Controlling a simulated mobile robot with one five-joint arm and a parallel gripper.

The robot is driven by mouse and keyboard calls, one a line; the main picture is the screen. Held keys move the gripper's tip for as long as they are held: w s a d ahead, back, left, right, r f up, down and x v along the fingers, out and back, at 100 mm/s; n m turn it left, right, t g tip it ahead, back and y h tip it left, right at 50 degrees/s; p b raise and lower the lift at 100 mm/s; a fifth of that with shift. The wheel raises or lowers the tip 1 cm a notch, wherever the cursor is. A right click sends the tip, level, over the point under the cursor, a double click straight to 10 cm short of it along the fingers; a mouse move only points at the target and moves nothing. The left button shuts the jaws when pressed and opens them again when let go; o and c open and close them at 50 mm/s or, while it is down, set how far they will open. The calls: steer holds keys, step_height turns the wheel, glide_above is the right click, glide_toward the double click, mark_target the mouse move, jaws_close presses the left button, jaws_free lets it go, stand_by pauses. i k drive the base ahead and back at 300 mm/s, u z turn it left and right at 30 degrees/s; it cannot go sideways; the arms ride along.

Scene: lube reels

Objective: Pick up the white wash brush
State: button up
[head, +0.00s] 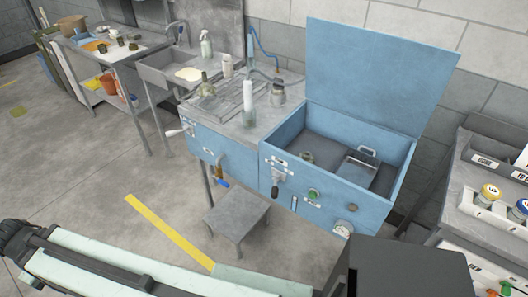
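I cannot clearly identify the white wash brush at this size. A slim white upright piece (249,92) stands on the grey worktop of the blue washer cabinet, in or behind a pale greenish jar; it may be the brush or a bottle. A white, handle-like piece (178,132) sticks out at the cabinet's left front corner; it may be a tap or lever. My arm crosses the bottom of the head view, its pale links and dark joints low and near. No gripper fingers show, and nothing held shows.
The blue cabinet's lidded basin (290,130) stands open, with a metal tray (357,172) inside. A small grey stool (237,220) stands in front. A sink (185,68) and bench are at back left. A shelf unit with bottles (490,192) is at right. Left floor is clear.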

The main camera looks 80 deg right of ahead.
mark_target(248, 85)
steer(key=i, duration=1.4)
steer(key=z, duration=3.3)
